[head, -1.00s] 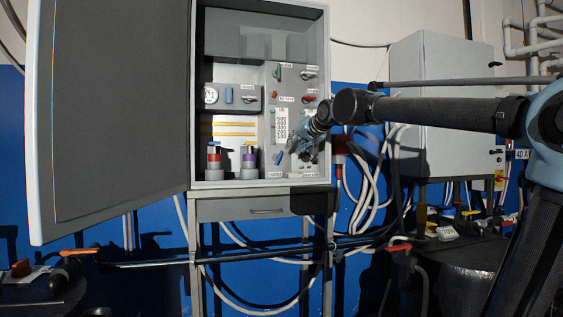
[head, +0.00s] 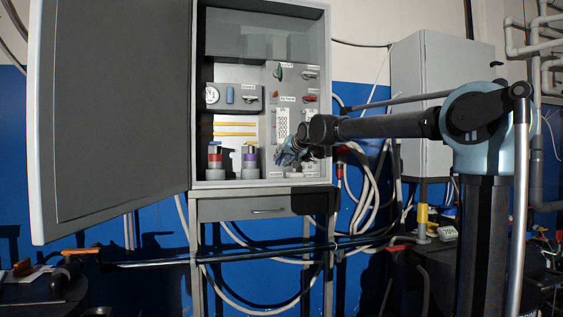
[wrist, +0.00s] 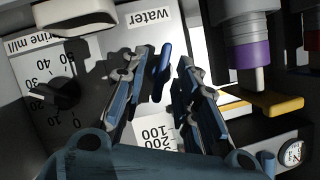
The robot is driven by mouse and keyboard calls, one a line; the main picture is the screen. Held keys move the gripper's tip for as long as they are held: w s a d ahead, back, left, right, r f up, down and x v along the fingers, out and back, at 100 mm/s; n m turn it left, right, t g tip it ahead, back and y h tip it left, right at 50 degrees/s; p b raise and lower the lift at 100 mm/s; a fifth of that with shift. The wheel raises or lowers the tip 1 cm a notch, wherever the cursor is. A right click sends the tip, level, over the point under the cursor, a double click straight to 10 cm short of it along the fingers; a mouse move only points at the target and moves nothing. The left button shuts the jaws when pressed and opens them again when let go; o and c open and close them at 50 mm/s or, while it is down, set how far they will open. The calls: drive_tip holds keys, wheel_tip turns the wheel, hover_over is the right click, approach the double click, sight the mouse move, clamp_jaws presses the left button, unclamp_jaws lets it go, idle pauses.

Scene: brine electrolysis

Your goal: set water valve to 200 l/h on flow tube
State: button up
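The blue water valve handle (wrist: 161,75) shows in the wrist view below the upside-down "water" label (wrist: 150,18). The white flow-tube scale (wrist: 157,133), marked 100 and 200, shows partly between my fingers; its reading cannot be told. My gripper (wrist: 166,60) is open, with one finger on each side of the handle; I cannot tell whether either touches it. In the head view my gripper (head: 287,155) is at the panel's lower part and hides the handle. The flow-tube scale (head: 281,122) shows just above it.
A black knob (wrist: 62,92) on a numbered brine dial is left in the wrist view. Purple-banded (wrist: 250,57) and yellow (wrist: 272,103) parts are at right. In the head view the open cabinet door (head: 120,110) is at left, and a drawer (head: 255,208) is below.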

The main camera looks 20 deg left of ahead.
drive_tip(key=shift+w+a+f, duration=0.25)
drive_tip(key=shift+w+a, duration=0.15)
drive_tip(key=shift+w, duration=0.1)
clamp_jaws()
drive_tip(key=shift+n+h, duration=0.3)
unclamp_jaws()
idle(0.3)
